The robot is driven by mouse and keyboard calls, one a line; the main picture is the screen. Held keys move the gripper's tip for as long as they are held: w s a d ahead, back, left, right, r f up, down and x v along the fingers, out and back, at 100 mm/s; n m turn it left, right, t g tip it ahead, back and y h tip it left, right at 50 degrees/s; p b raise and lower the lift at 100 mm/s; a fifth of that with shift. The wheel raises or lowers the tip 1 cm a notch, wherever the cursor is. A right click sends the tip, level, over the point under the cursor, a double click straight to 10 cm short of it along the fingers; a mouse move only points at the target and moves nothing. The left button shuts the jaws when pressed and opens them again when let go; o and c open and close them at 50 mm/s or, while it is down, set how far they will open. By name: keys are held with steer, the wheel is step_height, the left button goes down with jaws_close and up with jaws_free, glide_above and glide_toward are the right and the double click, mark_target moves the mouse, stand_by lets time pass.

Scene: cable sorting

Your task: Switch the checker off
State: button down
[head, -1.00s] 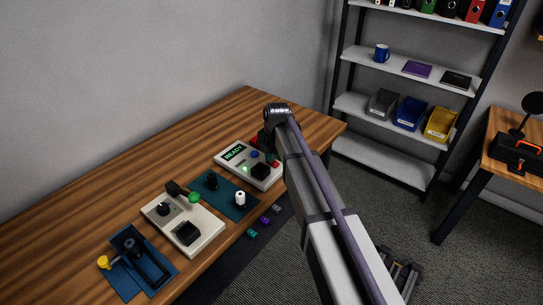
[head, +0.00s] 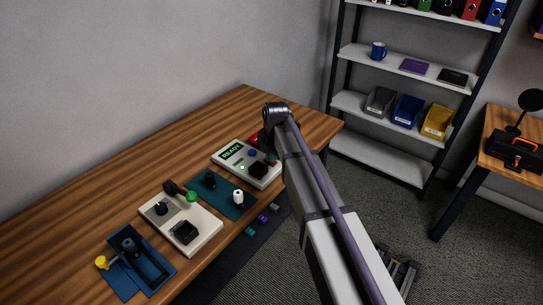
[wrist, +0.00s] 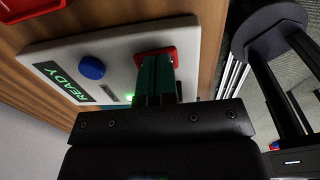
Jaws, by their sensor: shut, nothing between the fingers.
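The checker (head: 232,165) is a pale box on the far part of the wooden bench. Its display (head: 232,150) reads READY, also legible in the wrist view (wrist: 62,82). A blue button (wrist: 91,68) and a lit green light (wrist: 130,97) are on its face. My gripper (wrist: 155,62) is shut and empty, its dark green fingers pointing at a red square part (wrist: 180,55) on the checker. The fingers hide the middle of that part; I cannot tell whether they touch it. In the head view my arm partly covers the checker's right side.
A teal mat (head: 233,208) with a black and a white post lies nearer on the bench. A red object (wrist: 38,6) lies past the checker. The bench's rear strip is clear.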

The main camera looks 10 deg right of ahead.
step_height(320, 180, up, 14)
steer(key=s+d+p, duration=0.1)
steer(key=p, duration=1.2)
steer(key=shift+s+d+p, duration=0.2)
steer(key=shift+p, duration=0.2)
steer(key=shift+f, duration=0.15)
steer(key=shift+t+y, duration=0.3)
steer(key=f+b, duration=0.4)
steer(key=w+a+f+b, duration=0.1)
steer(key=f+b, duration=0.4)
steer(key=w+a+f+b, duration=0.1)
steer(key=f+b, duration=0.3)
steer(key=shift+w+a+f+b, duration=0.1)
steer(key=shift+w+f+b, duration=0.15)
steer(key=shift+b, duration=0.1)
